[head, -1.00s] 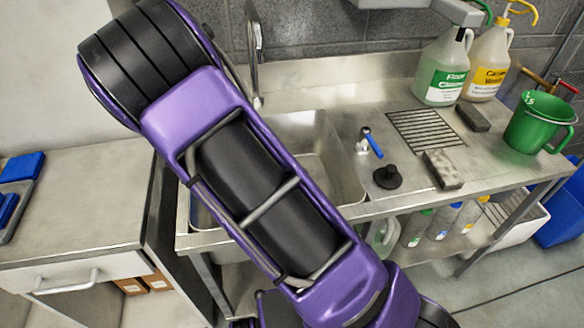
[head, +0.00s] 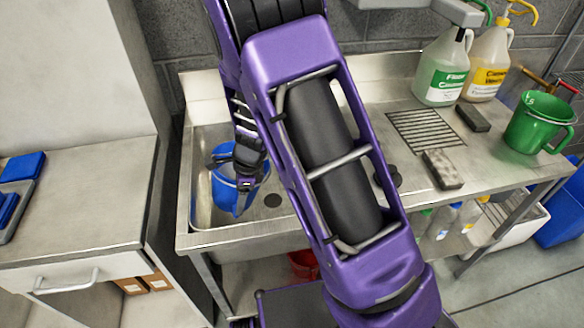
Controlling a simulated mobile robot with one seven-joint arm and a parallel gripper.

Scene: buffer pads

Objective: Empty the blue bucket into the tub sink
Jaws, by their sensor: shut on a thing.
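The blue bucket (head: 226,195) is in the head view at the left part of the tub sink (head: 201,215), within the basin's outline. It looks tilted, and its opening and contents are hard to make out. My gripper (head: 243,184) is at the bucket's right side, shut on the bucket; the exact grip point is small and partly hidden by my own wrist. The sink's floor shows a dark drain (head: 273,200). My arm hides the sink's right part and the tap.
A drainboard (head: 480,165) to the right carries a green jug (head: 540,122), two cleaner bottles (head: 443,68), a sponge block (head: 443,169) and a grate (head: 427,132). A cabinet (head: 75,200) stands left of the sink. A red bucket (head: 303,265) is below.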

